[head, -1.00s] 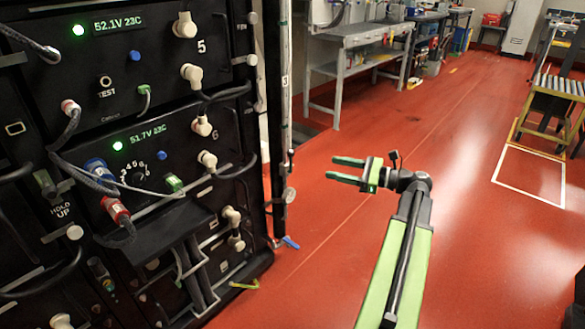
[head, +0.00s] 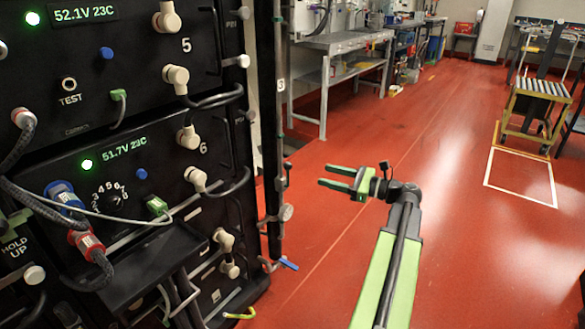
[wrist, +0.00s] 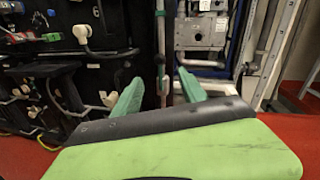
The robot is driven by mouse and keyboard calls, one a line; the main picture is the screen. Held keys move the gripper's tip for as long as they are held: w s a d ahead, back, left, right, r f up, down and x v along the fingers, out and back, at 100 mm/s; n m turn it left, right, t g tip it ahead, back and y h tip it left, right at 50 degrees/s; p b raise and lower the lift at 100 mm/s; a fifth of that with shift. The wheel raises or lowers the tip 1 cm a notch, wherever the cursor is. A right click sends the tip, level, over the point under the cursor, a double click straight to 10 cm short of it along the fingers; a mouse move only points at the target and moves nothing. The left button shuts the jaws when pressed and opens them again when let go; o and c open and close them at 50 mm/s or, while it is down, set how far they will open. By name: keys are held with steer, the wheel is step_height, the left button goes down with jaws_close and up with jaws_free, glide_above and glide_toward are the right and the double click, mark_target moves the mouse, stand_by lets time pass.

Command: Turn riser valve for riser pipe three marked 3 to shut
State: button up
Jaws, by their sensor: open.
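The riser pipe (head: 278,130) stands upright at the right edge of the black battery rack, with a small white label (head: 281,85) that appears to read 3. A blue lever (head: 288,264) sits low on it, near the floor, and looks like its valve handle. A round gauge-like fitting (head: 286,212) is above the lever. My gripper (head: 325,176) is open and empty, to the right of the pipe and higher than the lever, fingers pointing left. In the wrist view the pipe (wrist: 160,45) runs down between my open fingers (wrist: 157,85); the blue lever is not clearly visible there.
The black rack (head: 150,140) with plugs, cables and protruding handles fills the left side. A yellow-green hook-like piece (head: 240,314) sticks out at its foot. A grey workbench (head: 340,50) stands behind. The red floor to the right is open, with a yellow cart (head: 540,95) farther off.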

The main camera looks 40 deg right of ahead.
mark_target(288, 175)
steer(key=x, duration=1.2)
steer(key=shift+w, duration=0.15)
steer(key=shift+a+f, duration=0.1)
steer(key=shift+a, duration=0.05)
jaws_close()
stand_by(0.7)
